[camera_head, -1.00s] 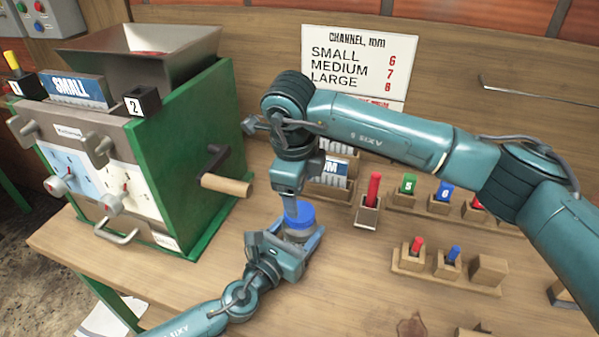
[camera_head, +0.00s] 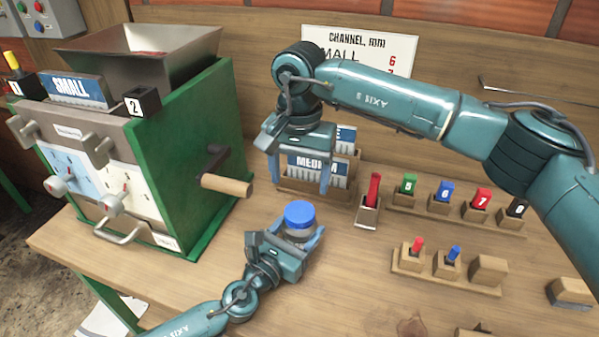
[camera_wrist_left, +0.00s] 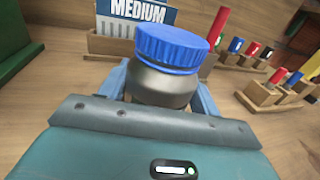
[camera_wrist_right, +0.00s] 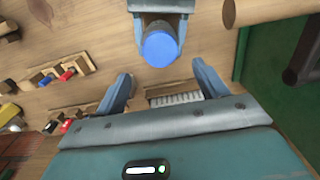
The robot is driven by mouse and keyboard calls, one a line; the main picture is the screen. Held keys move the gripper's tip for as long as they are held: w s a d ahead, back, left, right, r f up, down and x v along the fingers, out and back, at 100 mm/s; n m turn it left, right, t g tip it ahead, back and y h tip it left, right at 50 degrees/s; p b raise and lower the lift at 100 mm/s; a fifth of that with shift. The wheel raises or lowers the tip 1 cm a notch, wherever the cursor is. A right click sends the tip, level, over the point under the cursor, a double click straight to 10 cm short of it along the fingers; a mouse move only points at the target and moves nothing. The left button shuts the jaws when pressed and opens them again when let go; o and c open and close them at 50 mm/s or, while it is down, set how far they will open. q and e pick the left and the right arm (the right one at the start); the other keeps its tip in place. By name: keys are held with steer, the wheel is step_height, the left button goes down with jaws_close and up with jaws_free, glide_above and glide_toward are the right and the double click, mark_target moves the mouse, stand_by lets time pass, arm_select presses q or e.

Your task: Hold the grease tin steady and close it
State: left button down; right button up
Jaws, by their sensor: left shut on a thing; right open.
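The grease tin (camera_head: 299,233) is a small grey metal tin standing upright on the bench. Its blue lid (camera_head: 299,213) sits on top of it and looks level. In the left wrist view the lid (camera_wrist_left: 171,47) covers the mouth of the tin (camera_wrist_left: 163,86). My left gripper (camera_head: 303,241) is shut around the tin's body, one finger on each side. My right gripper (camera_head: 298,178) is open and empty, above and behind the tin. In the right wrist view the lid (camera_wrist_right: 159,47) lies beyond the open fingers (camera_wrist_right: 160,84), apart from them.
A green pulper (camera_head: 190,150) with a wooden crank handle (camera_head: 227,185) stands at left. A wooden holder with a MEDIUM card (camera_head: 318,167) is behind the tin. A red-handled tool (camera_head: 372,190) and racks of coloured pegs (camera_head: 444,198) stand at right.

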mark_target(300, 211)
stand_by(0.3)
steer(key=shift+f, duration=4)
